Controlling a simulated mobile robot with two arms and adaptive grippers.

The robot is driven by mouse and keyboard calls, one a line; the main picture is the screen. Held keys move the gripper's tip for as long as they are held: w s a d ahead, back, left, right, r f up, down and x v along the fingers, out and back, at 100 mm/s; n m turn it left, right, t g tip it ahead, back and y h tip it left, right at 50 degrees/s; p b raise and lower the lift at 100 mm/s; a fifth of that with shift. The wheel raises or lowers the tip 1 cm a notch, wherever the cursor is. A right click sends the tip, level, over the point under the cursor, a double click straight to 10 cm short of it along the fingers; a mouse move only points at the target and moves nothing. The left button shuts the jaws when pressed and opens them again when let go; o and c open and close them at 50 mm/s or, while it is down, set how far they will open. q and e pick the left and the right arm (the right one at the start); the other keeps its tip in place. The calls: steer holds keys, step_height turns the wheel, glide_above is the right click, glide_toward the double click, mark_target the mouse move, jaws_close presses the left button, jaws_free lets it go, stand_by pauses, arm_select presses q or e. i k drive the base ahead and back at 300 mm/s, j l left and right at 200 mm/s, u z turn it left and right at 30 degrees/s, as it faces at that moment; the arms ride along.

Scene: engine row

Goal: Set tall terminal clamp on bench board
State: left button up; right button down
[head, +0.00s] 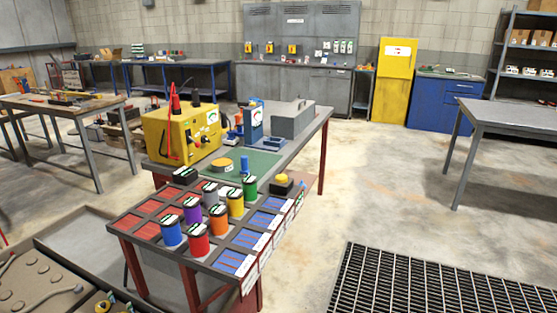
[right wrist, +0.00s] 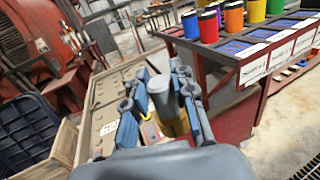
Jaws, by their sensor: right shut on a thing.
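My right gripper (right wrist: 160,105) shows in the right wrist view, its blue-grey fingers closed around a grey upright cylinder (right wrist: 160,92). Yellow shows just below the cylinder; I cannot tell whether it belongs to the held thing. The held thing's lower end is hidden by the fingers, so I cannot confirm that it is the tall terminal clamp. A flat green board (head: 266,162) lies on the bench in the head view, bearing a round yellow-tan disc (head: 222,165) and a small blue upright piece (head: 244,163). Neither gripper shows in the head view.
A rack of red and blue bins (head: 145,230) with several coloured cylinders stands at the bench's near end. A yellow tester (head: 180,138) with red probes, a blue meter (head: 253,122) and a grey box (head: 292,120) stand behind the board. A floor grating (head: 420,285) lies right.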

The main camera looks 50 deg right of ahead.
mark_target(267, 157)
steer(key=i+l+z, duration=0.1)
steer(key=l+z, duration=0.35)
steer(key=i+l+z, duration=0.15)
steer(key=z, duration=0.25)
steer(key=i+l+z, duration=0.2)
steer(key=z, duration=0.25)
steer(key=i+l+z, duration=0.2)
steer(key=z, duration=0.25)
steer(key=i+l+z, duration=0.25)
steer(key=i, duration=0.6)
steer(key=i+u, duration=0.2)
steer(key=u, duration=0.2)
steer(key=i+l+u, duration=0.1)
steer(key=u, duration=0.3)
steer(key=i+l+u, duration=0.15)
steer(key=u, duration=0.2)
steer(key=i+l+u, duration=0.2)
steer(key=u, duration=0.2)
